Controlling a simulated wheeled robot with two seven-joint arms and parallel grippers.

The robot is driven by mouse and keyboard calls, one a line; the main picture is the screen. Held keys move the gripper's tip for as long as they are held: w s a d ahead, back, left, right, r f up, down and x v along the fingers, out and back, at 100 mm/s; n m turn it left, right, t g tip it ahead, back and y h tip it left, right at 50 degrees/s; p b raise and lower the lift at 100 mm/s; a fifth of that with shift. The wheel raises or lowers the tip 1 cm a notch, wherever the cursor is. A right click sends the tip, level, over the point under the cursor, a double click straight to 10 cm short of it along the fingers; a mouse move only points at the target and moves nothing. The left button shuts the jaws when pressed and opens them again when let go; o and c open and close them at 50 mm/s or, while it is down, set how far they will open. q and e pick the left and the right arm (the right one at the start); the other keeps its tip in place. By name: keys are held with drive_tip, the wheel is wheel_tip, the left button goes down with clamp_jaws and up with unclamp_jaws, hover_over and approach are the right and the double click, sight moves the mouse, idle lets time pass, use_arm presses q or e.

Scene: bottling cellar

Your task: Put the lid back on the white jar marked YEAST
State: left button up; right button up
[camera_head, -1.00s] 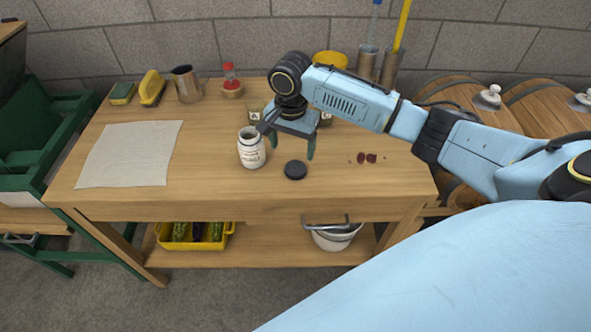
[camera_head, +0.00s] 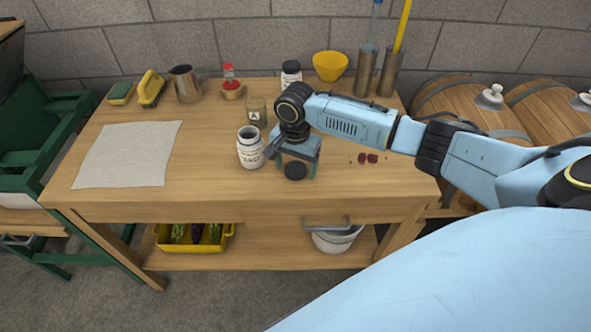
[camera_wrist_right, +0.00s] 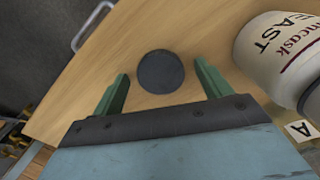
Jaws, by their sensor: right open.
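The white jar marked YEAST (camera_head: 250,150) stands upright and open on the wooden table. It also shows at the right edge of the right wrist view (camera_wrist_right: 282,52). The black round lid (camera_head: 295,171) lies flat on the table, a little right of and in front of the jar. In the right wrist view the lid (camera_wrist_right: 161,72) lies just beyond and between the fingertips. My right gripper (camera_head: 295,172) is open and empty, pointing down over the lid, with a green finger on either side (camera_wrist_right: 160,82). My left gripper is not in view.
A glass jar marked A (camera_head: 256,112) stands behind the YEAST jar. A white jar with a black lid (camera_head: 291,74) and a yellow bowl (camera_head: 330,66) are at the back. A cloth (camera_head: 127,154) lies at left. Dark red spots (camera_head: 368,158) lie to the right.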

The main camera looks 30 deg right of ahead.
sight(295, 169)
drive_tip(key=shift+c, duration=0.5)
drive_tip(key=c, duration=1)
drive_tip(key=shift+o, duration=0.2)
wheel_tip(295, 169, up, 10)
drive_tip(key=p, duration=0.2)
